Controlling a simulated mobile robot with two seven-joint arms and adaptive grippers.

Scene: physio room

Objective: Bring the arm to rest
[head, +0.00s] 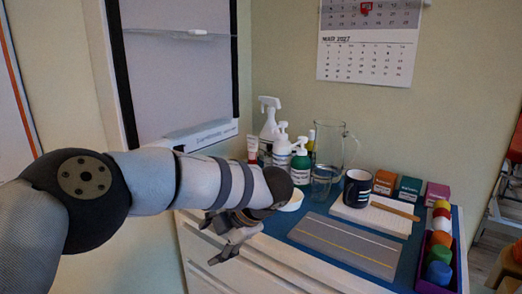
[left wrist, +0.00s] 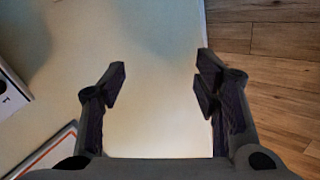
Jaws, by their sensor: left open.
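My left arm reaches in from the left in the head view, and my left gripper (head: 232,238) hangs at its end, in front of the left part of the cabinet top. In the left wrist view the two fingers of the left gripper (left wrist: 160,85) stand wide apart with nothing between them. Behind them are a pale wall and a wooden floor (left wrist: 275,60). My right gripper is in neither view.
A white drawer cabinet (head: 205,262) with a blue top holds a grey board (head: 345,245), a dark mug (head: 357,188), a glass jug (head: 330,155), several bottles, small boxes and a purple tray (head: 460,262) of coloured pieces. A white bowl (head: 292,200) is partly hidden by my arm.

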